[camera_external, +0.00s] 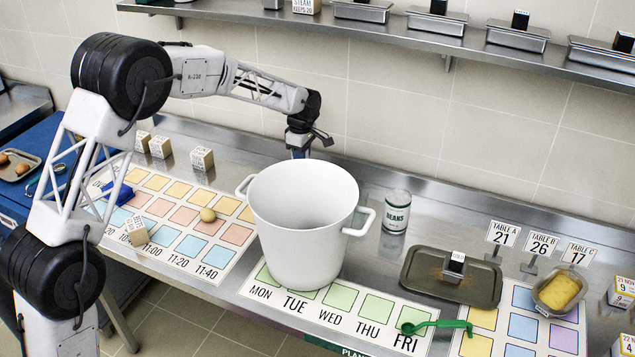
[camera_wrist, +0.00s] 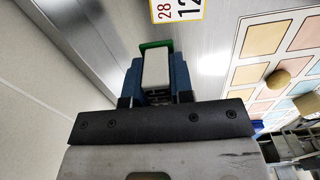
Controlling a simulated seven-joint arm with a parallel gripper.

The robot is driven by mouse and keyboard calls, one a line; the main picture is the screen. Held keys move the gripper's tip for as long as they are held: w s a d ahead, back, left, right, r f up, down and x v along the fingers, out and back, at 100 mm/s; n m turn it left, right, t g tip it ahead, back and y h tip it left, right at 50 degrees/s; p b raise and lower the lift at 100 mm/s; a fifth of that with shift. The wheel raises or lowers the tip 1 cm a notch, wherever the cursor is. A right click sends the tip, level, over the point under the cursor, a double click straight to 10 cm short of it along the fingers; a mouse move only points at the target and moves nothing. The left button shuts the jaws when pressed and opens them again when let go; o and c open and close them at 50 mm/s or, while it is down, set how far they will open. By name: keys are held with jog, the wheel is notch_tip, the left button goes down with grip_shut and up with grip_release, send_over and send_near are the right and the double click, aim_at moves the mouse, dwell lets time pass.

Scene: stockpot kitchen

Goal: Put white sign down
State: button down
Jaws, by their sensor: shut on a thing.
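My gripper (camera_external: 300,150) is behind the stockpot, low near the back wall; its fingertips are partly hidden by the pot rim in the external view. In the wrist view my gripper (camera_wrist: 156,62) has its blue fingers closed on a white piece (camera_wrist: 157,72) with a green edge. The piece may be the white sign; I cannot see any writing on it. A card (camera_wrist: 178,8) with numbers and a yellow border shows just beyond the fingertips, cut by the frame; I cannot tell whether it touches the held piece. Other white signs (camera_external: 503,234) stand in a row on the right.
The big white pot (camera_external: 301,265) stands in front of my gripper. Several small boxes (camera_external: 202,159) stand left along the back. Bare counter (camera_external: 235,155) lies between boxes and pot.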

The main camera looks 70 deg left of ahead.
jog(key=s+a, duration=0.3)
jog(key=s, duration=0.4)
jog(key=shift+s+a+n, duration=0.15)
jog(key=shift+s+n, duration=0.15)
jog(key=shift+s, duration=0.05)
jog(key=shift+f, duration=3.15)
jog(key=shift+f, duration=0.1)
jog(key=shift+f, duration=1.75)
jog(key=shift+f, duration=0.15)
jog(key=c, duration=1)
grip_release()
